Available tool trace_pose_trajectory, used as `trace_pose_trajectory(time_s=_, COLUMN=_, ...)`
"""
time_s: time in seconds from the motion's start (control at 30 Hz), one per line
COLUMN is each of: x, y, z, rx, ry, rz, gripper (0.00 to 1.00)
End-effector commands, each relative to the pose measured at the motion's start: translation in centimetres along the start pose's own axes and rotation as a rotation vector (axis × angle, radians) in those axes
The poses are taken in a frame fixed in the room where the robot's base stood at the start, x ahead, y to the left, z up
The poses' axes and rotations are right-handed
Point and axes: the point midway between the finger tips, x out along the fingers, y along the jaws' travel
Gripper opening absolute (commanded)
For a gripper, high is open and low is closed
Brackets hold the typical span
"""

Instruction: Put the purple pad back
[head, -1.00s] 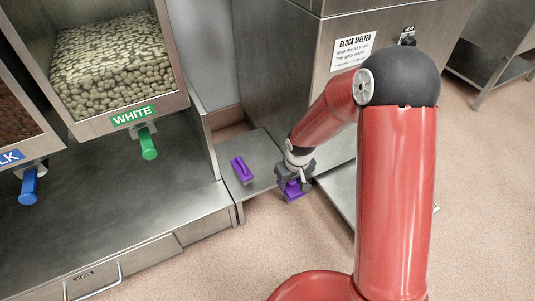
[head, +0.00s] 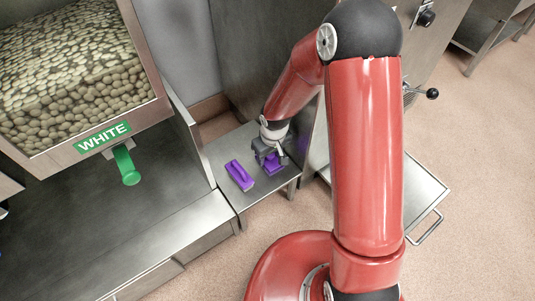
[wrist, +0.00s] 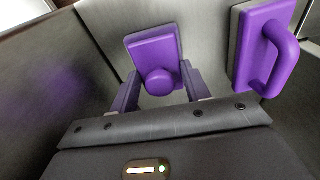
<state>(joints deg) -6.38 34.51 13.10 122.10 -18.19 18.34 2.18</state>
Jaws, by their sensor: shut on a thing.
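The purple pad (head: 273,168) is a squarish block held in my gripper (head: 270,156), over the right part of a small steel shelf (head: 222,157). In the wrist view the pad (wrist: 150,47) shows a round purple knob between the fingertips of my gripper (wrist: 159,88), which is shut on it. I cannot tell whether the pad touches the shelf. A second purple piece with a bar handle (head: 239,175) lies on the shelf left of my gripper. It also shows in the wrist view (wrist: 247,52), at the right and apart from the pad.
A steel counter (head: 100,220) with a raised side panel stands left of the shelf, below a WHITE dispenser (head: 103,137) with a green handle (head: 126,166). A steel machine wall (head: 245,60) rises behind the shelf. A steel tray (head: 425,200) sticks out at the right.

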Motion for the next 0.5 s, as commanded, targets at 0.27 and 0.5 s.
trace_pose_trajectory(time_s=0.27, x=0.11, y=0.03, z=-0.03, rx=0.000, ry=0.001, rz=0.000, gripper=0.29)
trace_pose_trajectory(time_s=0.5, x=0.08, y=0.02, z=-0.03, rx=0.000, ry=0.001, rz=0.000, gripper=0.69)
